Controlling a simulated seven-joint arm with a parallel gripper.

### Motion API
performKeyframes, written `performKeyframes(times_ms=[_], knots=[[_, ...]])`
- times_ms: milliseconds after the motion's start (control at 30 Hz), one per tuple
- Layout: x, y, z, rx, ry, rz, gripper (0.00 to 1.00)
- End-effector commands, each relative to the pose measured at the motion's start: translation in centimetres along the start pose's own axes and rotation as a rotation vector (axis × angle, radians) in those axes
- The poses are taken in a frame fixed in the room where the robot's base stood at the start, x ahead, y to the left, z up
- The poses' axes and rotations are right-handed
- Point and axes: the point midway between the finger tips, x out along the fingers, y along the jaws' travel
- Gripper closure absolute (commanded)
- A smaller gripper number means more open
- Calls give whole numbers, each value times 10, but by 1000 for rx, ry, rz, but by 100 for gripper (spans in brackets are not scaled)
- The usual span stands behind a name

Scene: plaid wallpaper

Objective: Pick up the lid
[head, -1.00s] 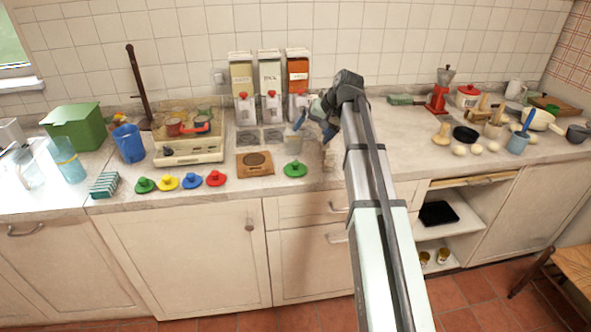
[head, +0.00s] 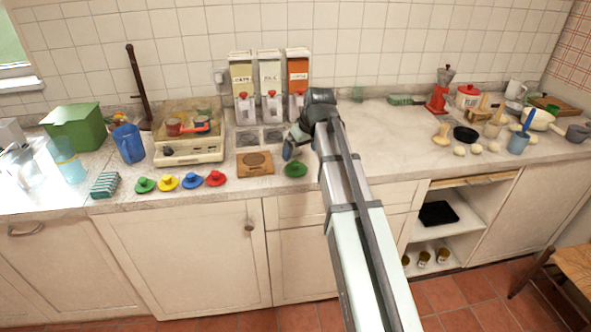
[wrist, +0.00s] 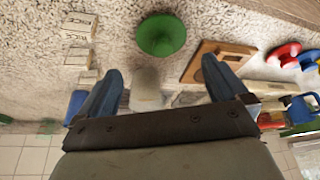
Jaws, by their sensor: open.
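A round green lid (head: 295,169) with a knob lies on the counter, right of the wooden board, apart from the other lids. It also shows in the wrist view (wrist: 161,35), beyond my fingertips. My gripper (head: 289,152) is just behind and above this lid in the head view, fingers angled down. In the wrist view my gripper (wrist: 160,66) has its two blue fingers wide apart, with no lid between them. Other lids lie in a row at left: green (head: 145,185), yellow (head: 167,181), blue (head: 191,179) and red (head: 215,178).
A wooden board with a dark disc (head: 255,170) lies close left of the lone green lid. Dispensers (head: 270,85) stand behind. A pale blurred object (wrist: 147,88) shows between my fingers in the wrist view. Counter right of my arm is clear (head: 400,140).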

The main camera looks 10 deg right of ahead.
Motion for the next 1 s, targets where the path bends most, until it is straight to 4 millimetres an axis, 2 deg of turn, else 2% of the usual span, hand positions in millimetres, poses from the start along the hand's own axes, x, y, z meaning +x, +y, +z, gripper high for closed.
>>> performKeyframes(times_ms=[133,467,800,1000], knots=[[17,0,0,1,-1,-1,0],[28,-1,0,1,-1,-1,0],[65,-4,1,1,-1,-1,0],[76,-4,2,1,0,-1,0]])
